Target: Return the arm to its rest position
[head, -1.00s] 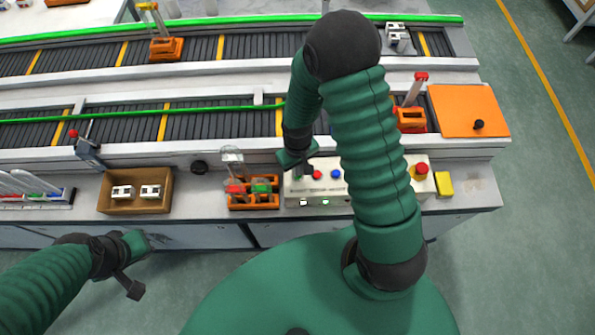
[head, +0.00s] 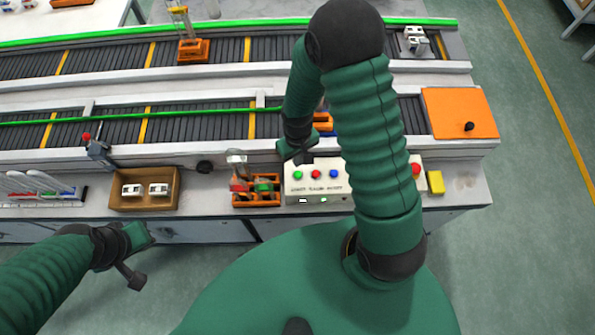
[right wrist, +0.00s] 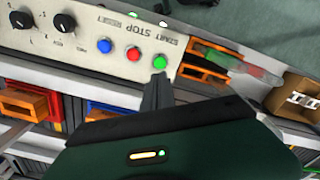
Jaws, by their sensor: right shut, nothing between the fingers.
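My right gripper (head: 303,158) hangs at the back edge of the white control box (head: 318,189), just behind its green button (head: 298,174). Its dark fingers (right wrist: 159,82) are shut and empty in the right wrist view, where their tips appear close to the green button (right wrist: 159,62). I cannot tell the exact gap. The red button (head: 316,174) and blue button (head: 334,174) stand beside it. My right arm bends over the box and hides part of it. My left gripper (head: 132,277) is low at the left, in front of the bench; its finger opening is unclear.
An orange rack (head: 270,202) with tubes stands left of the box. A brown bin (head: 120,203) holds two white parts. Conveyors with an orange carrier (head: 193,58) run behind. An orange plate (head: 450,129) lies right, and a yellow block (head: 436,188) is at the bench's right end.

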